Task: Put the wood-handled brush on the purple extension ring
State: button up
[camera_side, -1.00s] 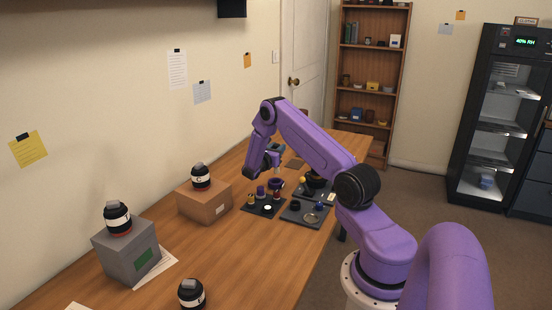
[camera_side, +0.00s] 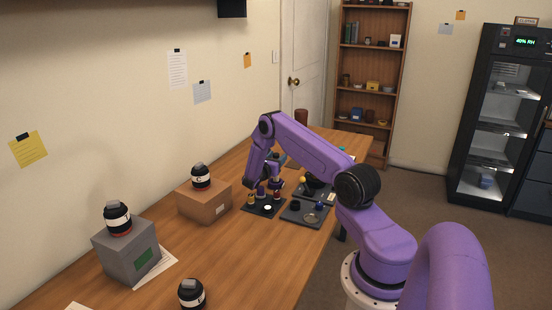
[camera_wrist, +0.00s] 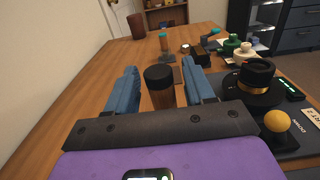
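In the wrist view, an upright cylinder with a dark top and brown wood-like lower part, which looks like the wood-handled brush (camera_wrist: 160,88), stands between the two blue fingers of my gripper (camera_wrist: 160,75). A narrow gap shows on each side of it, so the fingers look open around it. Its lower end is hidden behind my gripper body. In the side view, my gripper (camera_side: 268,184) is low over the dark mat. A small purple piece (camera_side: 261,191) shows there; I cannot tell whether it is the extension ring, or what is under the brush.
A dark hat-shaped part with a gold band (camera_wrist: 257,82) and a yellow ball (camera_wrist: 277,121) are close on the right. A teal-topped jar (camera_wrist: 164,42) and a brown cup (camera_wrist: 136,26) stand farther back. A cardboard box (camera_side: 204,202) is left of the dark mat (camera_side: 258,210).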

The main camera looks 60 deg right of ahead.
jog(key=shift+r, duration=0.1)
jog(key=shift+a, duration=0.2)
jog(key=s+a+r+m+y, duration=0.2)
jog(key=a+r, duration=0.1)
jog(key=a, duration=0.8)
jog(key=s+a+r+m+y, duration=0.1)
jog(key=s+a+r+y, duration=0.2)
jog(key=a, duration=0.9)
jog(key=s+a+r+m+y, duration=0.15)
jog(key=a+r, duration=0.25)
jog(key=a, duration=0.7)
jog(key=s+a+r+y, duration=0.2)
jog(key=s+a+y, duration=0.4)
jog(key=s+a, duration=0.3)
jog(key=s+a+r+y, duration=0.1)
jog(key=s+a+y, duration=0.5)
jog(key=s, duration=0.8)
jog(key=a+m, duration=0.1)
jog(key=a, duration=0.2)
jog(key=shift+s+r, duration=0.3)
jog(key=shift+r, duration=0.05)
